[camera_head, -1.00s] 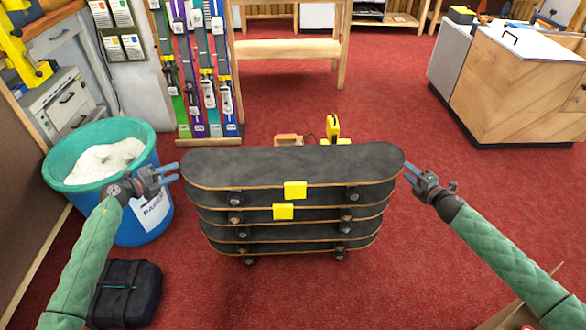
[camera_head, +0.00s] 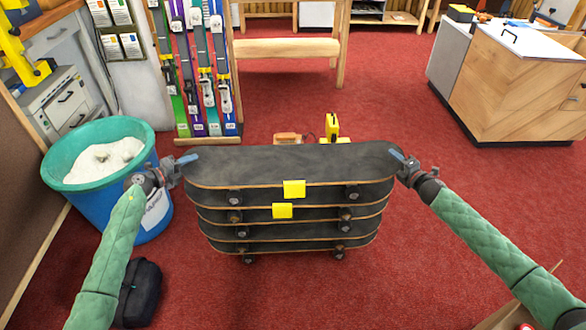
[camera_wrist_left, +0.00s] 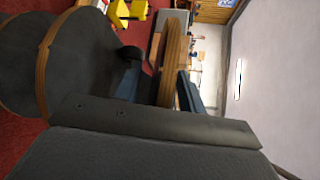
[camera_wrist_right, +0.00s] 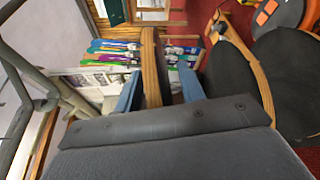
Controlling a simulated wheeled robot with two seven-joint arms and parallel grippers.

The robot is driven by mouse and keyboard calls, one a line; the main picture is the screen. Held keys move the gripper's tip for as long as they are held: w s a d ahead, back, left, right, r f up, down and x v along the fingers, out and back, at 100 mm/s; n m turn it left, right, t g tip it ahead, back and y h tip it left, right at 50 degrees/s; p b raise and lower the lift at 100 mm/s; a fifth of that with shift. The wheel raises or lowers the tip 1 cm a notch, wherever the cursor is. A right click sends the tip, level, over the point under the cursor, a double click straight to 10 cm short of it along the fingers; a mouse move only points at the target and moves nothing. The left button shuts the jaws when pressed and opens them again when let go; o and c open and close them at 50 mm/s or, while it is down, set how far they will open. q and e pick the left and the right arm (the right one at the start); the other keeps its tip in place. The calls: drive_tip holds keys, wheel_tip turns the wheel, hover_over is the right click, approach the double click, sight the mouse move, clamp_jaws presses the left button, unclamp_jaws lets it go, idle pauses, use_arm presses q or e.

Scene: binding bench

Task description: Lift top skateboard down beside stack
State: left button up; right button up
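A stack of several black skateboards with wooden edges stands on the red floor, in the middle of the head view. The top skateboard (camera_head: 300,165) lies flat, deck up, with a yellow tag (camera_head: 294,189) at its near edge. My left gripper (camera_head: 188,160) is at its left end and my right gripper (camera_head: 402,158) at its right end. In the left wrist view the board's end (camera_wrist_left: 171,65) lies between the open blue fingers. In the right wrist view the board's end (camera_wrist_right: 151,70) also lies between open fingers, with a gap beside it.
A blue bin with a teal rim (camera_head: 57,180) stands left of the stack, close to my left arm. A black bag (camera_head: 143,290) lies at the lower left. Red carpet (camera_head: 320,295) is clear in front of the stack. A wooden counter (camera_head: 520,90) stands at the back right.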

use_arm(q)
drive_tip(key=shift+c, duration=0.2)
use_arm(e)
drive_tip(key=shift+c, duration=0.2)
use_arm(q)
clamp_jaws()
use_arm(e)
clamp_jaws()
use_arm(q)
drive_tip(key=shift+f, duration=0.1)
idle(0.6)
drive_tip(key=shift+a, duration=0.1)
use_arm(e)
drive_tip(key=shift+r, duration=0.15)
